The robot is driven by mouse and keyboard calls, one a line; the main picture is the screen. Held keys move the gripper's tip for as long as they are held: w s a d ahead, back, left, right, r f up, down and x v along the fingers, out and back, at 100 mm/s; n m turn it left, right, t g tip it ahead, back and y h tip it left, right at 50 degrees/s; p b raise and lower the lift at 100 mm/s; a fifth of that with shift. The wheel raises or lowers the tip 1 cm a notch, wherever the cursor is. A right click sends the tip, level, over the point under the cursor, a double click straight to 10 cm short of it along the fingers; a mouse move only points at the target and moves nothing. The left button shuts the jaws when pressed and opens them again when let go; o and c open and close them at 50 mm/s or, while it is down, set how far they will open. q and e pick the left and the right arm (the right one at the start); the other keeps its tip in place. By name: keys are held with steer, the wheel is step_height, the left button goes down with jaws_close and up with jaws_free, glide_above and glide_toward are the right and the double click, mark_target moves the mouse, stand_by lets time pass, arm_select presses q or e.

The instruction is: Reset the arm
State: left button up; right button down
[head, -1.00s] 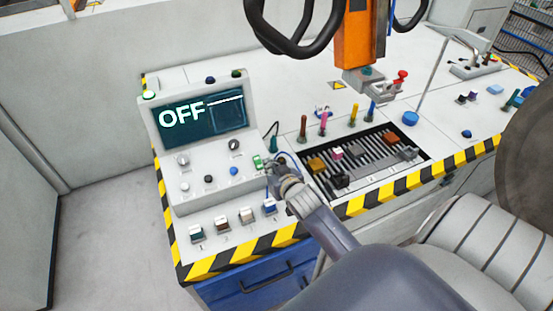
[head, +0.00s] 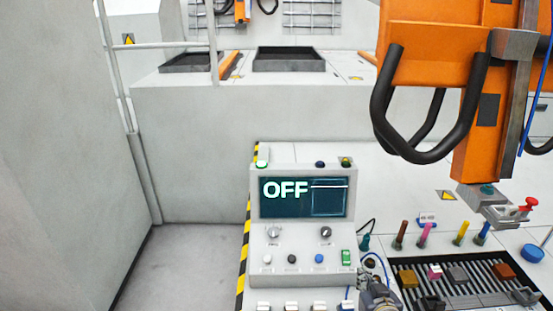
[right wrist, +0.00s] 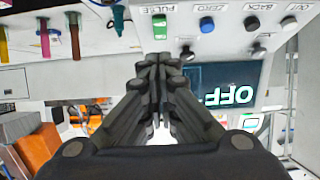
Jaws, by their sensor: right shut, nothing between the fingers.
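My right gripper (head: 370,268) is at the bottom of the head view, just right of the grey control console (head: 258,240) and its green switch (head: 346,257). In the right wrist view the right gripper (right wrist: 158,60) has its fingers together with nothing between them. That view is upside down; the green switch (right wrist: 160,28), labelled PULSE, lies just beyond the fingertips, and I cannot tell whether they touch. The console screen (head: 304,198) reads OFF. Most of my right arm is below the picture edge. My left gripper is not in view.
An orange hoist (head: 485,110) with black hoses hangs above the table at right. Coloured handles (head: 424,235) stand behind a slotted tray (head: 465,284) holding several blocks. A blue button (head: 533,252) is at far right. Grey floor (head: 195,260) is clear left of the console.

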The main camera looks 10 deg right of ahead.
steer(key=s+a+f+n+g+y, duration=0.1)
steer(key=s+a+n+g, duration=0.15)
steer(key=s+a, duration=0.4)
steer(key=s+a+f+n+g+y, duration=0.1)
steer(key=s+a+g, duration=0.25)
steer(key=s, duration=0.65)
steer(key=s+a+f+n+g+y, duration=0.1)
steer(key=s+a+g, duration=0.2)
steer(key=s+a, duration=0.35)
steer(key=s+d+f+g+b, duration=0.1)
steer(key=s+f+b, duration=0.1)
steer(key=f, duration=1.4)
steer(key=s+d+f+g+b, duration=0.1)
steer(key=f, duration=1.4)
arm_select(q)
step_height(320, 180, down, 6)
steer(key=b, duration=0.2)
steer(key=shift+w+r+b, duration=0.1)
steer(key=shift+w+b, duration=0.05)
steer(key=shift+b, duration=0.25)
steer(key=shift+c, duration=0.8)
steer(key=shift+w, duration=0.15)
arm_select(e)
steer(key=s+d+f, duration=0.3)
steer(key=s+f, duration=1.3)
steer(key=f, duration=0.1)
steer(key=shift+s+f+g, duration=0.15)
steer(key=shift+s+g, duration=0.2)
steer(key=shift+g, duration=0.05)
